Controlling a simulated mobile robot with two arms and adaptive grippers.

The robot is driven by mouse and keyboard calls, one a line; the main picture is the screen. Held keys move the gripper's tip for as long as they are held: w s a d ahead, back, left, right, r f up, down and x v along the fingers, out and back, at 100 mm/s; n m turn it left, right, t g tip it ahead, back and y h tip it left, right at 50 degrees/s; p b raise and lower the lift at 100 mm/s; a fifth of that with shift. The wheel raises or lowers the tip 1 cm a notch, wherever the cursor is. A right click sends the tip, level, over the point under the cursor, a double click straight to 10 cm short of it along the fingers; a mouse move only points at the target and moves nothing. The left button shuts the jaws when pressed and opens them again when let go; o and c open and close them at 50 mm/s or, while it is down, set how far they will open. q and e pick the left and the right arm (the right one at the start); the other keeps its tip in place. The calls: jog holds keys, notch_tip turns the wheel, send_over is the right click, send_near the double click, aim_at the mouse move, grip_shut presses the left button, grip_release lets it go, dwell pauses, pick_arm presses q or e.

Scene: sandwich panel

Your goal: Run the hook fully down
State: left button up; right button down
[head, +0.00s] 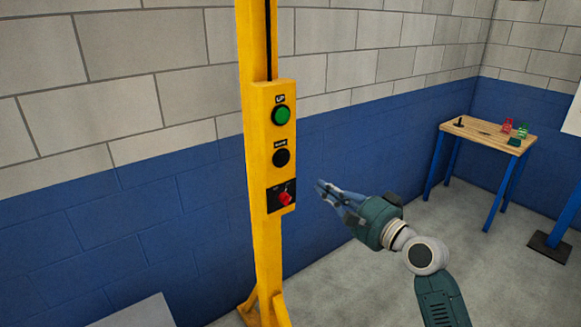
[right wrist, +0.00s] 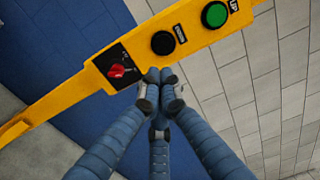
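A yellow control box (head: 262,150) is fixed to a yellow upright post (head: 256,45). From top to bottom it carries a green button (head: 282,115) labelled UP, a black button (head: 281,158) with a small label above it, and a red rotary switch (head: 285,199) on a black plate. The right wrist view also shows the green button (right wrist: 214,14), the black button (right wrist: 163,42) and the red switch (right wrist: 117,71). My right gripper (head: 320,187) is right of the box, about level with the switch. Its fingertips (right wrist: 157,76) are together and hold nothing. No hook is visible. My left gripper is out of view.
A wooden-topped table (head: 470,131) with blue legs and small red and green items stands at the back right. A blue and grey block wall (head: 110,210) is behind the post. A grey surface (head: 140,312) shows at the bottom left. The floor around the right arm looks clear.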

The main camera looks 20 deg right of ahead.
jog(key=shift+f, duration=0.1)
jog(key=p, duration=0.4)
send_near(284, 163)
jog(key=x, duration=0.6)
jog(key=shift+w+a, duration=0.25)
jog(key=shift+w, duration=0.2)
